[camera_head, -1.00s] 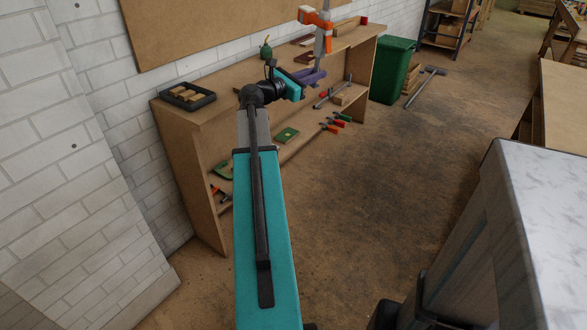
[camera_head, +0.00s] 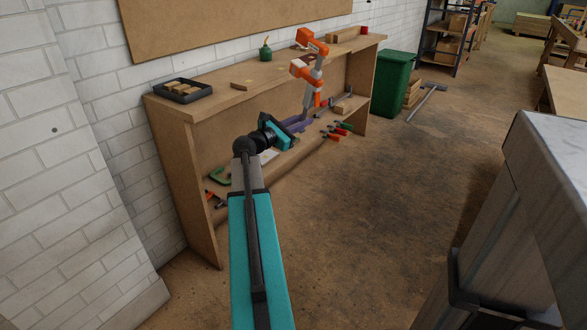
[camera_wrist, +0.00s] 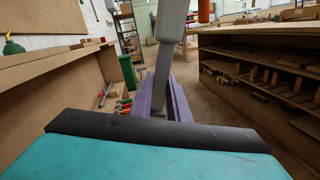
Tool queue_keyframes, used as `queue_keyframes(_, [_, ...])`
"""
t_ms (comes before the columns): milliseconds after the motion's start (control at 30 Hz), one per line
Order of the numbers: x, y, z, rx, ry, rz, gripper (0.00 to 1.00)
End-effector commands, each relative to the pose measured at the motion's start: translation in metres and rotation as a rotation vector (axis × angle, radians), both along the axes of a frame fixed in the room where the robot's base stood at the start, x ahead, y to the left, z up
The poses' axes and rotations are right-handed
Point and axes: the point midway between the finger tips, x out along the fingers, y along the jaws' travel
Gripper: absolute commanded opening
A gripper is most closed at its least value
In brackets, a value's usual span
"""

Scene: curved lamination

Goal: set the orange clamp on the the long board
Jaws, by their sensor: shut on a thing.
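The orange clamp (camera_head: 306,73) is upright in the head view, with orange ends and a grey bar. My gripper (camera_head: 305,119) has purple fingers shut on the lower part of that bar. The wrist view shows the grey clamp bar (camera_wrist: 170,45) between the purple fingers of my gripper (camera_wrist: 160,100), with the clamp's upper end out of frame. The clamp is in front of the wooden shelf unit in the picture. I cannot tell any board as the long board for certain.
The shelf unit (camera_head: 215,75) bears a black tray (camera_head: 182,91), a green oil can (camera_head: 265,52) and wood pieces. Several clamps lie on its lower shelf. A green bin (camera_head: 393,80) stands at its far end. A pale-topped block (camera_head: 550,160) is at right; open floor (camera_head: 385,190) lies between.

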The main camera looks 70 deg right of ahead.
Motion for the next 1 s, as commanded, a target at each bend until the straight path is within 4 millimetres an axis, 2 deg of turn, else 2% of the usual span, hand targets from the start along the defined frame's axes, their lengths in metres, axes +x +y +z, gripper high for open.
queue_keyframes(33, [0.002,0.0,-0.018,-0.003,-0.002,0.004,0.0])
queue_keyframes(600, [0.025,0.005,-0.135,-0.037,-0.073,0.045,0.0])
queue_keyframes(800, [0.029,0.007,-0.156,-0.046,-0.091,0.055,0.0])
queue_keyframes(1000, [0.03,0.007,-0.161,-0.049,-0.096,0.058,0.0])
